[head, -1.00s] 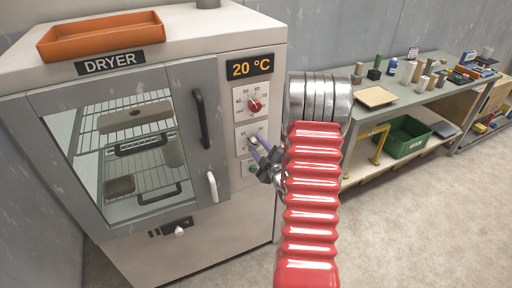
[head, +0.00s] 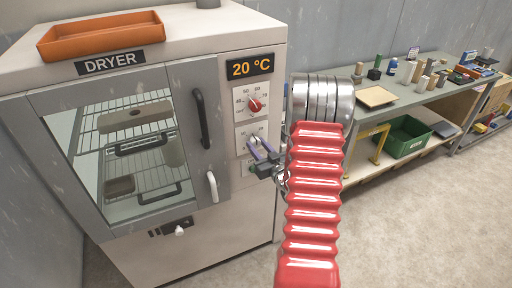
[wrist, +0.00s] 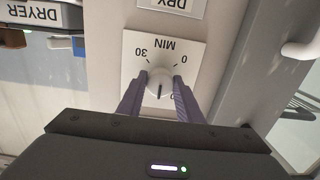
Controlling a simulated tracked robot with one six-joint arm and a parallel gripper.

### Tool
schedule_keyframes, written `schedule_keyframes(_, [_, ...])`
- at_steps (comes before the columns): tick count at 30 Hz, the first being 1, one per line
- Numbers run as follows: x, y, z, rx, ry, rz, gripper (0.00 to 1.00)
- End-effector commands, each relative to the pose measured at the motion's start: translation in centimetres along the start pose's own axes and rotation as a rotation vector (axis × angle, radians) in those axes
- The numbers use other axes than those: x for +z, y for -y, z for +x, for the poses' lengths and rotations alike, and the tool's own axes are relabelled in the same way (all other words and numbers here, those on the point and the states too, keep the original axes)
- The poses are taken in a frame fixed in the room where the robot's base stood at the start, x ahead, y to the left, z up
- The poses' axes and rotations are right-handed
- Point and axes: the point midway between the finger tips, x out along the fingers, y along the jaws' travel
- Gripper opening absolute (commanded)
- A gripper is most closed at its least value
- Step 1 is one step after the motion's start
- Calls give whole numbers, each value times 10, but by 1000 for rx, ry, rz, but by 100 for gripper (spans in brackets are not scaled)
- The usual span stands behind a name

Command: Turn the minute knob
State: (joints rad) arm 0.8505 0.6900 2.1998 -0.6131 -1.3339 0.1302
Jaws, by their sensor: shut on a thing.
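The minute knob (wrist: 160,83) is a pale round knob with a dark pointer line, on a white dial plate (wrist: 186,48) marked MIN, 0 and 30. The wrist view shows it upside down. My gripper (wrist: 158,86) has its two purple fingers on either side of the knob, shut on it. In the head view my gripper (head: 259,148) reaches the lower dial plate (head: 242,135) on the dryer front, and its fingers largely cover the knob there.
Above it is a red temperature knob (head: 254,105) and a display (head: 250,67) reading 20 °C. The dryer door (head: 141,150) is shut, with a black handle (head: 201,118) and a pale handle (head: 212,187) beside the panel. A loaded workbench (head: 425,88) stands to the right.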

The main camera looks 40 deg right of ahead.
Motion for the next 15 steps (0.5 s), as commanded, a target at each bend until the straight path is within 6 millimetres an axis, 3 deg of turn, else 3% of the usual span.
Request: schedule_keyframes(15, [7,2,-2,-12,0,492,10])
